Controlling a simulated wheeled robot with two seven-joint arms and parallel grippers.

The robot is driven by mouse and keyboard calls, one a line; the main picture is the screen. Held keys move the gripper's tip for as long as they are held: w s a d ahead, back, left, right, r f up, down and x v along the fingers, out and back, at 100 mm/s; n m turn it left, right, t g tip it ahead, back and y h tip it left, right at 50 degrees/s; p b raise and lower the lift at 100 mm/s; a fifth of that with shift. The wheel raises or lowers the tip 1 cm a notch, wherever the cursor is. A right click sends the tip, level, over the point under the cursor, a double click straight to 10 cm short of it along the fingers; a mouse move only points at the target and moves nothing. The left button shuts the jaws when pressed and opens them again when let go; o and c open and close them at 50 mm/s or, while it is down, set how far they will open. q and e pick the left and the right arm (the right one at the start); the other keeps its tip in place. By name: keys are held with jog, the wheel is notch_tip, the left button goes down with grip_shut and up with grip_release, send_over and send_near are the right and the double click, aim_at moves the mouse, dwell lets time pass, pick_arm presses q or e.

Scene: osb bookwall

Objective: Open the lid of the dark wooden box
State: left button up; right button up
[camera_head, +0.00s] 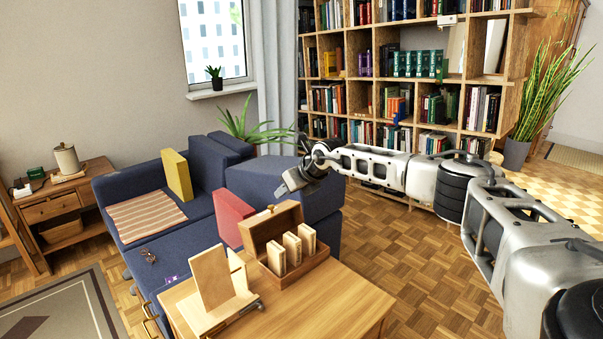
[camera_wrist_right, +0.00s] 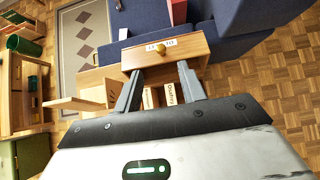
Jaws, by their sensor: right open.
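The dark wooden box (camera_head: 300,272) stands on the light wooden table, with three upright pale wooden blocks (camera_head: 292,248) inside. Its lid (camera_head: 268,228) is raised at the back, roughly upright, so the box is open. In the right wrist view the lid (camera_wrist_right: 185,50) shows a brass knob (camera_wrist_right: 162,48) and a white label. My right gripper (camera_head: 283,188) is above and behind the lid. In the wrist view its two fingers (camera_wrist_right: 158,80) are spread, with nothing held between them. I cannot tell whether a finger touches the lid. My left gripper is not in view.
A pale wooden stand with an upright panel (camera_head: 211,276) is left of the box on the table (camera_head: 335,300). A blue sofa (camera_head: 165,238) with a red cushion (camera_head: 232,216) lies behind. The floor (camera_head: 425,262) to the right is clear.

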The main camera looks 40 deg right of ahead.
jog(key=v, duration=0.6)
jog(key=shift+s+r, duration=0.2)
jog(key=shift+r, duration=0.1)
